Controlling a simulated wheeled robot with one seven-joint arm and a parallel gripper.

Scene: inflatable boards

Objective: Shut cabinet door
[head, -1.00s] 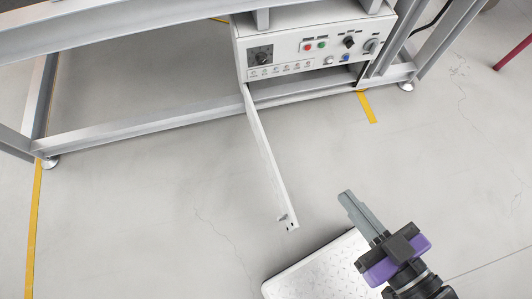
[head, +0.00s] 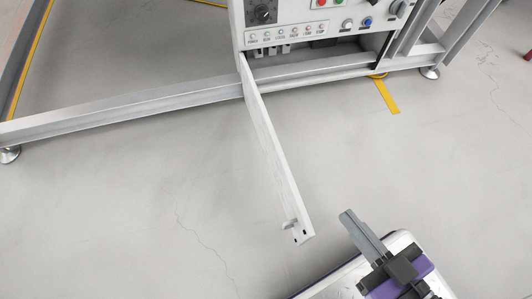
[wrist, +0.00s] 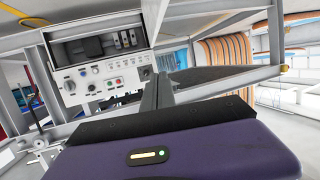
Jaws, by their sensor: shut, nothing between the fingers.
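The white cabinet door (head: 271,145) stands wide open in the head view, hinged at the cabinet's left side and swung out over the floor. A small latch piece (head: 290,223) sits near its free end. The cabinet (head: 295,14) has a control panel with knobs and buttons above its open front. The cabinet also shows in the wrist view (wrist: 105,84), upside down, with breakers inside and a white panel, seemingly the door (wrist: 153,20), beside the opening. My gripper (head: 347,216) is shut and empty, just right of the door's free end and apart from it.
A metal frame (head: 130,113) with a low beam and feet surrounds the cabinet. Yellow floor tape (head: 387,96) lies to the right. The grey floor (head: 120,210) is clear on both sides of the door.

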